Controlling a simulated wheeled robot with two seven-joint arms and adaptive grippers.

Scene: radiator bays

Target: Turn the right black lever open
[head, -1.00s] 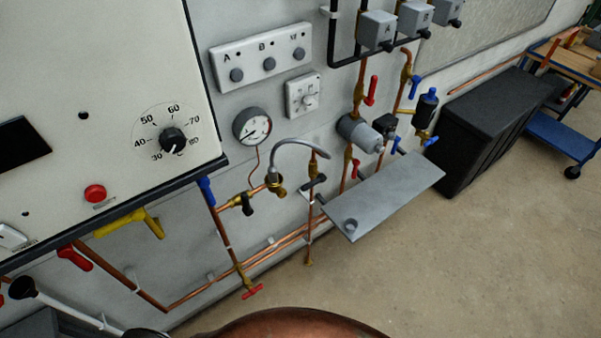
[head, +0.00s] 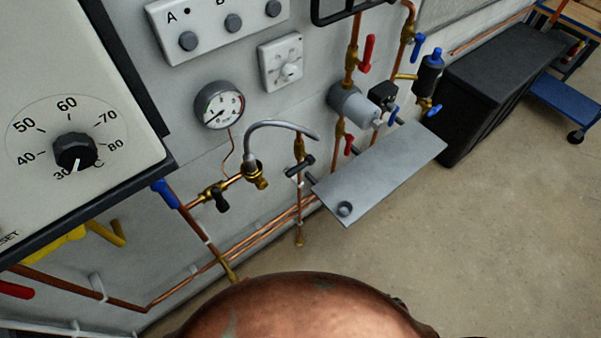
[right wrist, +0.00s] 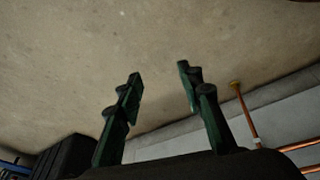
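In the head view a black lever (head: 298,165) sits on a brass valve on a short vertical copper pipe, right of the curved grey hose. It lies across the pipe, sloping up to the right. A second black lever (head: 222,200) hangs from a brass valve further left, under the pressure gauge. No lever shows there. My left gripper is in neither current view.
A grey shelf plate (head: 380,175) with a small knob juts out just right of the lever. The grey hose (head: 270,126) arches above left. A gauge (head: 219,105), red and blue levers, and a black chest (head: 500,90) stand around. Open floor (head: 500,250) lies in front.

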